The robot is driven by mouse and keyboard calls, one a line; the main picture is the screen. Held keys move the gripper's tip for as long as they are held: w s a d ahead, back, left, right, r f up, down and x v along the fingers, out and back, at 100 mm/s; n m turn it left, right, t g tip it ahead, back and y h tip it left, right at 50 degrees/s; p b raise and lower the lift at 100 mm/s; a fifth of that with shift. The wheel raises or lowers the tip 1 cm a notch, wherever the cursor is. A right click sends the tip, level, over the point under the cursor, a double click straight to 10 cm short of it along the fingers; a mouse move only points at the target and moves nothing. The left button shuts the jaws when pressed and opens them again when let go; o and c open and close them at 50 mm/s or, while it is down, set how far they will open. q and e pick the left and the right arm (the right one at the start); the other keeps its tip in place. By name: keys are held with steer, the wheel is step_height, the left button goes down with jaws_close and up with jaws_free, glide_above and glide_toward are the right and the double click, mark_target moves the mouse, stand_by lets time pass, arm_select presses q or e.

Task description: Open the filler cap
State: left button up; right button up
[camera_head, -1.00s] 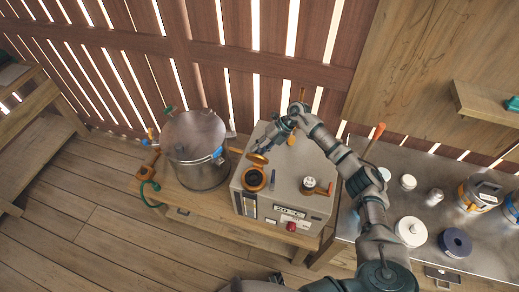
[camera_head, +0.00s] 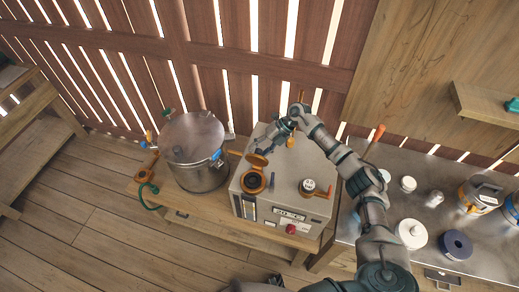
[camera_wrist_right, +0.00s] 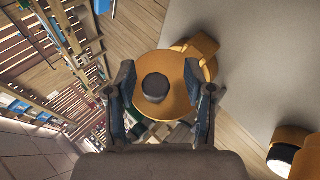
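The orange filler cap (camera_head: 256,160) stands hinged up at the back of the round orange filler opening (camera_head: 253,180) on the grey machine (camera_head: 285,185). The dark inside of the opening is exposed. In the right wrist view the cap (camera_wrist_right: 181,103) is an orange disc with a black round knob (camera_wrist_right: 155,87). My right gripper (camera_head: 263,144) is just behind the cap. In the wrist view its fingers (camera_wrist_right: 158,85) are spread on either side of the knob, with gaps, holding nothing. My left gripper is not in view.
A metal pot (camera_head: 193,152) stands left of the machine on the wooden bench (camera_head: 205,210). A second orange-trimmed fitting (camera_head: 309,187) is on the machine top, and a red button (camera_head: 290,229) is on its front. The metal table (camera_head: 400,190) at right holds several containers.

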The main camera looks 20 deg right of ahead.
steer(key=v, duration=1.2)
steer(key=shift+f, duration=0.1)
